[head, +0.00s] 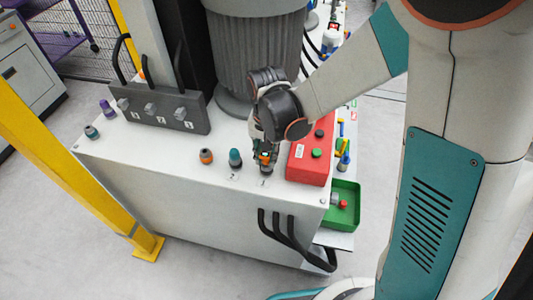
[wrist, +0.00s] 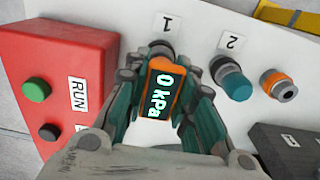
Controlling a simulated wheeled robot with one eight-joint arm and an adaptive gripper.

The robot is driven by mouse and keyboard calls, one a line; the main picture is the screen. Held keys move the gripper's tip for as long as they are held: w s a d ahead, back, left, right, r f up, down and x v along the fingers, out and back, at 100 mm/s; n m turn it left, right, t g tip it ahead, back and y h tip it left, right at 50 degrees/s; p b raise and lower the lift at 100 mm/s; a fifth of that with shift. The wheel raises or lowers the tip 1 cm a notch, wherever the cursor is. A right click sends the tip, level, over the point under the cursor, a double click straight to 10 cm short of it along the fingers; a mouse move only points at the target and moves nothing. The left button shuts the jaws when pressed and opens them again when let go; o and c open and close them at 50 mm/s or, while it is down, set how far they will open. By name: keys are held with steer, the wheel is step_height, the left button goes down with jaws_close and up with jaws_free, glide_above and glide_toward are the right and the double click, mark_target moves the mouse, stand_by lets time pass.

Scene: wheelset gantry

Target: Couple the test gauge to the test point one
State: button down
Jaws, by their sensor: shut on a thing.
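My gripper (wrist: 162,105) is shut on the test gauge (wrist: 160,92), an orange-framed block whose dark display reads "0 kPa". In the head view my gripper (head: 265,150) is low over the white cabinet top, with the orange of the gauge (head: 265,158) between its fingers. Test point one (wrist: 161,48), a dark grey round fitting beside the label "1", lies just beyond the gauge's far end. In the head view its base (head: 266,170) shows under the gripper. I cannot tell whether gauge and fitting touch. The gauge's underside is hidden.
A teal-capped fitting (wrist: 233,82) at label "2" and an orange fitting (wrist: 279,85) stand beside the gripper. A red RUN box (wrist: 62,85) with green and black buttons is close on the other side. A grey valve block (head: 165,108) and ribbed column (head: 255,55) stand behind.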

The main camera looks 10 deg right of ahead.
steer(key=shift+f+b, duration=0.4)
steer(key=shift+f, duration=0.15)
stand_by(0.4)
steer(key=c, duration=1.3)
jaws_free()
steer(key=shift+r, duration=0.15)
steer(key=shift+r, duration=3.65)
